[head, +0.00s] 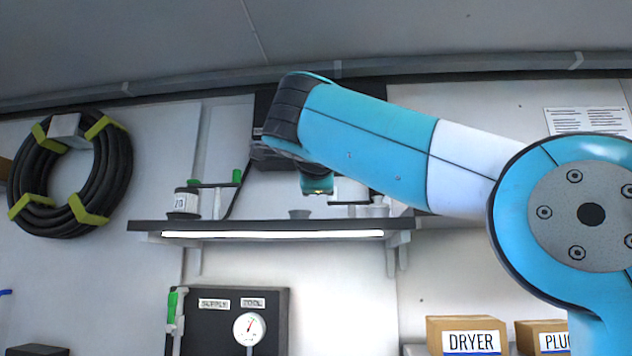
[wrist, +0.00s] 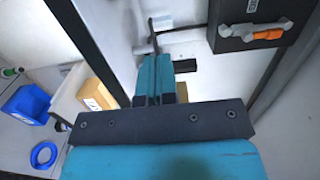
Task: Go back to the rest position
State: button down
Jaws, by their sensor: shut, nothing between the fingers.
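My gripper (wrist: 156,62) shows in the wrist view with its two teal fingers side by side, shut and empty. They point away from the dark mounting bar in front of the camera. In the head view my blue and white arm reaches from the right across the upper middle. Its bent dark joint is in front of the wall above the shelf. Only a small teal part shows below that joint, so the gripper is mostly hidden there.
A lit wall shelf (head: 270,226) holds a labelled jar (head: 183,203) and small cups. A black supply panel (head: 268,304) with a gauge (head: 249,328) is below. A coiled hose (head: 119,180) hangs left. A dark box with an orange handle (wrist: 268,35) is at upper right in the wrist view.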

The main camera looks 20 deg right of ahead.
jog(key=shift+s+a, duration=0.35)
jog(key=shift+a, duration=0.05)
dwell(0.4)
jog(key=s+a+f+n+g+y, duration=0.1)
jog(key=a+f+n+g+y, duration=0.15)
jog(key=f+n, duration=0.45)
jog(key=s+a+f+n+g+y, duration=0.1)
jog(key=a+f+n+y, duration=0.25)
jog(key=f+n, duration=0.45)
jog(key=s+a+f+n+g+y, duration=0.15)
jog(key=f+n+y, duration=0.25)
jog(key=f, duration=0.6)
jog(key=s+a+f+n+g+y, duration=0.1)
jog(key=s+f+n+g, duration=0.4)
jog(key=s+f, duration=0.5)
jog(key=s+a+f+n+g+y, duration=0.1)
jog(key=s+f+n+g, duration=0.4)
jog(key=s+f, duration=0.6)
jog(key=s+n, duration=0.1)
jog(key=s, duration=0.3)
jog(key=shift+s+g+y, duration=0.25)
jog(key=shift+g+y, duration=0.05)
jog(key=shift+g, duration=0.1)
